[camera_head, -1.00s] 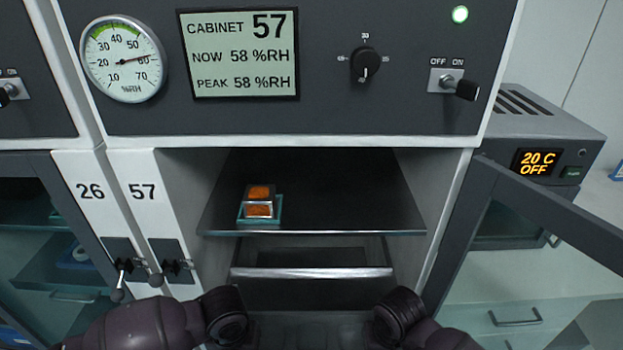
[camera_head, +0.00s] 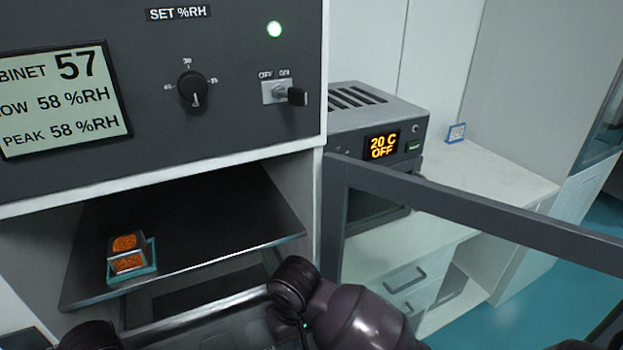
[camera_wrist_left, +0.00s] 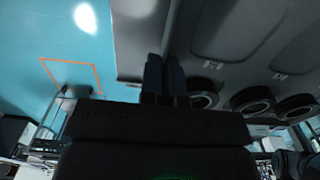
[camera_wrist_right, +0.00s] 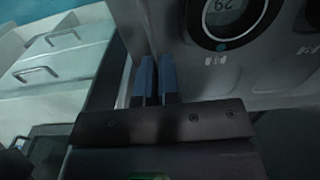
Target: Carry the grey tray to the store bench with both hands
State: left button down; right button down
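The grey tray (camera_head: 228,332) shows only in part at the bottom of the head view, dim between my two arms. In the left wrist view a grey surface with dark round rings (camera_wrist_left: 235,40) fills the right side. In the right wrist view a grey surface with a round numbered display (camera_wrist_right: 285,68) fills the right side; both look like the tray. My left gripper (camera_wrist_left: 164,78) and my right gripper (camera_wrist_right: 155,80) have fingers close together at its edge, seemingly closed on its wall. The fingertips are hidden in the head view.
Cabinet 57 (camera_head: 150,130) stands open ahead, with a small teal holder (camera_head: 132,262) on its dark shelf (camera_head: 210,230). Its glass door's frame (camera_head: 480,212) juts out to the right. Beyond it is a white bench (camera_head: 490,180) with a grey oven (camera_head: 375,120). Teal floor (camera_head: 510,320) is clear at right.

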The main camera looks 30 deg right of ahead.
aim_at(491, 188)
jog(key=k+l+u, duration=0.25)
jog(key=k+l, duration=1.15)
jog(key=k+l+u, duration=0.1)
jog(key=k+l, duration=0.3)
jog(key=l, duration=0.9)
